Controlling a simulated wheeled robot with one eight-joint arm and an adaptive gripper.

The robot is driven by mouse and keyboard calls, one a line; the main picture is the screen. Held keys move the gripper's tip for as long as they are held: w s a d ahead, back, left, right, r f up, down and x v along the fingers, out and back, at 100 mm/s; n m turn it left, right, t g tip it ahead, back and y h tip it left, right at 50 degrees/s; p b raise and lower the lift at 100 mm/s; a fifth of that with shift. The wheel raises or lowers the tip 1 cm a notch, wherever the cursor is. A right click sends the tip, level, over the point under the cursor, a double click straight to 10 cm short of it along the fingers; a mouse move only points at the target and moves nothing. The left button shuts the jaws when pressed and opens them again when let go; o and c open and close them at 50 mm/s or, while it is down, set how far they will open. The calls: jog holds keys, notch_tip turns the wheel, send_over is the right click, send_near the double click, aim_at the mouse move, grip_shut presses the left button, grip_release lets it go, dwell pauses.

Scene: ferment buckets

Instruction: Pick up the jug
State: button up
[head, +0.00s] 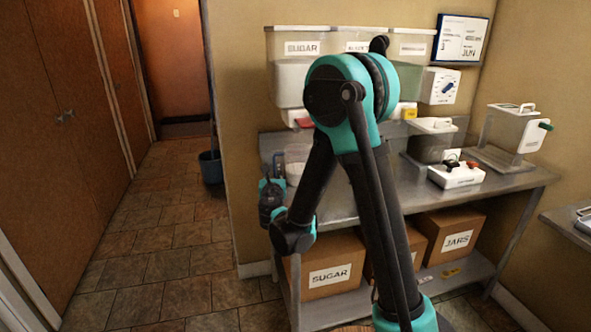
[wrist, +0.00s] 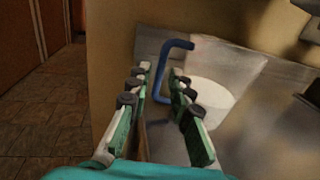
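The jug (wrist: 212,94) is white with a blue handle (wrist: 179,43) and stands on the metal bench in the wrist view. In the head view, part of the white jug (head: 294,173) shows behind my arm. My gripper (wrist: 160,74) is open, with one finger on each side of the handle's upright part. I see gaps between the fingers and the handle; contact is not visible. In the head view my gripper (head: 271,190) is at the bench's left end, beside the jug.
The metal bench (head: 340,203) carries two lidded containers (head: 433,140) (head: 515,128) and a white box with knobs (head: 456,175). Bins labelled sugar (head: 292,80) hang on the wall. Cardboard boxes (head: 330,264) fill the lower shelf. A dark blue bucket (head: 210,167) stands on the floor. The floor left is clear.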

aim_at(274, 163)
jog(key=shift+w+r, duration=0.15)
jog(key=shift+w, duration=1.35)
jog(key=shift+w+r, duration=0.1)
jog(key=shift+w, duration=1.4)
grip_shut()
